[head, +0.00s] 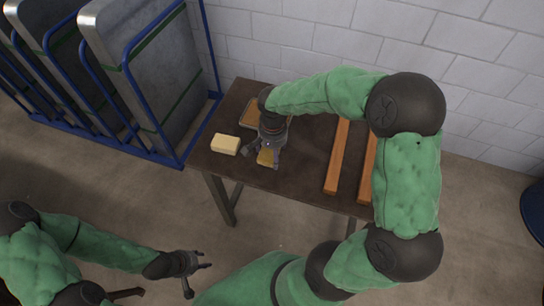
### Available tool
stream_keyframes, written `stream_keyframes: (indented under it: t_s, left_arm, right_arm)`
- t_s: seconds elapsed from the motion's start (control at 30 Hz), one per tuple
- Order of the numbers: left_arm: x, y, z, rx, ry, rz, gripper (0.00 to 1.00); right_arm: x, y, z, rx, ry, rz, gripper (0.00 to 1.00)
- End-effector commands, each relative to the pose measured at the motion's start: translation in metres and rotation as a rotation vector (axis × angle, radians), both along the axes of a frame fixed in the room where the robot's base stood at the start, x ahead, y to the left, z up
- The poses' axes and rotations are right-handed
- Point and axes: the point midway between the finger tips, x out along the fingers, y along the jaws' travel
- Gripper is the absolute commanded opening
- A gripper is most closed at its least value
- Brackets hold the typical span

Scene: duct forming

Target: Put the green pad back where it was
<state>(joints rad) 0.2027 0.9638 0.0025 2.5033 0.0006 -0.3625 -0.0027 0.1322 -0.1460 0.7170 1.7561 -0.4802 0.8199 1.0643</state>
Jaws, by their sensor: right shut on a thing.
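No clearly green pad shows on the table. My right gripper (264,154) reaches down over the left part of the dark table (300,165) and is shut on a small yellow-tan pad (267,158), which is partly hidden by the fingers. A pale yellow block (225,144) lies on the table just left of this gripper, apart from it. A flat brown-edged piece (247,117) lies behind the gripper, partly covered by it. My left gripper (197,279) is open and empty, low in front of the table and over the floor.
Two long orange-brown bars (337,155) lie on the table, right of my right gripper; my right arm partly covers the farther one (367,171). A blue rack (181,155) with grey metal pieces (150,65) stands left of the table. A white block wall is behind.

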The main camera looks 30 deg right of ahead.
Motion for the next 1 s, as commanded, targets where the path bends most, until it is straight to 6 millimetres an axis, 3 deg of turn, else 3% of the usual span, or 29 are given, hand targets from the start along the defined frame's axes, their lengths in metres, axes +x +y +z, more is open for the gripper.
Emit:
stream_keyframes:
  t_s: [0.03, 0.1, 0.47, 0.7, 1.0]
  left_arm:
    - [0.000, 0.000, -0.006, 0.000, 0.000, 0.000, 0.40]
    - [0.000, 0.000, -0.010, 0.000, 0.000, 0.000, 0.40]
    - [0.000, 0.000, -0.016, 0.000, 0.000, 0.000, 0.40]
    - [0.000, 0.000, -0.027, 0.000, 0.000, 0.000, 0.40]
    - [0.000, 0.000, -0.027, 0.000, 0.000, 0.000, 0.40]
  right_arm:
    - [0.005, -0.003, -0.014, 0.001, 0.006, 0.000, 0.55]
    - [0.013, -0.008, -0.025, 0.001, 0.005, 0.000, 0.55]
    - [0.031, -0.018, -0.047, 0.000, 0.003, 0.002, 0.55]
    - [0.035, -0.020, -0.078, 0.001, 0.003, 0.002, 0.55]
    - [0.035, -0.020, -0.081, 0.001, 0.002, 0.001, 0.55]
